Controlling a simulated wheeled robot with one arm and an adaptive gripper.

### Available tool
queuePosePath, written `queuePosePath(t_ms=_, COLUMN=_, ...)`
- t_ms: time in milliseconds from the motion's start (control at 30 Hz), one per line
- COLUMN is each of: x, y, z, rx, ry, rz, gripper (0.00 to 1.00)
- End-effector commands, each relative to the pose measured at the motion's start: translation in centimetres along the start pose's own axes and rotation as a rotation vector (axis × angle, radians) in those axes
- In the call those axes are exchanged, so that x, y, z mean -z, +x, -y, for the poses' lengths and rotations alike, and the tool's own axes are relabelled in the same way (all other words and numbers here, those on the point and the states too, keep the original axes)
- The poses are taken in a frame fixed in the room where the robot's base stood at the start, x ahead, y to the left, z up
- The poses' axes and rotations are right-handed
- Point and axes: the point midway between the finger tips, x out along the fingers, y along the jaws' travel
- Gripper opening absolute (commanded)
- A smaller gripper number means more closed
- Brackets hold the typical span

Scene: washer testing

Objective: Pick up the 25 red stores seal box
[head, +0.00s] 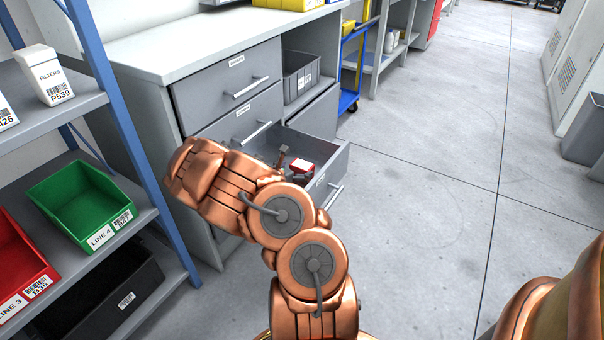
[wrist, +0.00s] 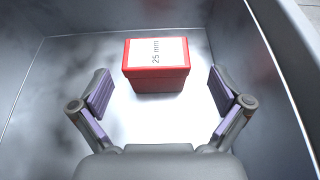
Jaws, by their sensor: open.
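The red box (wrist: 157,84) has a white label reading "25 mm" on its top. In the wrist view it sits upright on the floor of an open grey drawer (wrist: 60,62). My gripper (wrist: 165,92) is open, with one purple-padded finger on each side of the box and a gap on both sides. The box appears to be slightly ahead of or between the fingertips; its exact depth is unclear. In the head view the red box (head: 301,166) shows in the pulled-out drawer (head: 333,165), partly hidden by my copper arm.
The drawer walls stand close around my gripper. A grey workbench (head: 190,45) with closed drawers rises behind. A blue-framed shelf (head: 120,110) at left holds a green bin (head: 82,200) and a red bin (head: 20,262). The floor (head: 430,200) at right is clear.

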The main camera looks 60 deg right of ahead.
Motion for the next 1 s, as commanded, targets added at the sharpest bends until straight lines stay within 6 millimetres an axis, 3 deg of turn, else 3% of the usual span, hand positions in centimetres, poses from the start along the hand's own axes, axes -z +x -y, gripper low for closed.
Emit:
queuePosePath(t_ms=567, x=0.0, y=5.8, z=-0.4, rx=0.001, ry=0.004, rz=-0.003, gripper=1.0)
queuePosePath(t_ms=867, x=-0.3, y=6.1, z=-0.5, rx=0.0, ry=0.003, rz=0.0, gripper=1.0)
queuePosePath(t_ms=1000, x=-0.3, y=6.1, z=-0.5, rx=0.0, ry=0.003, rz=0.0, gripper=0.88)
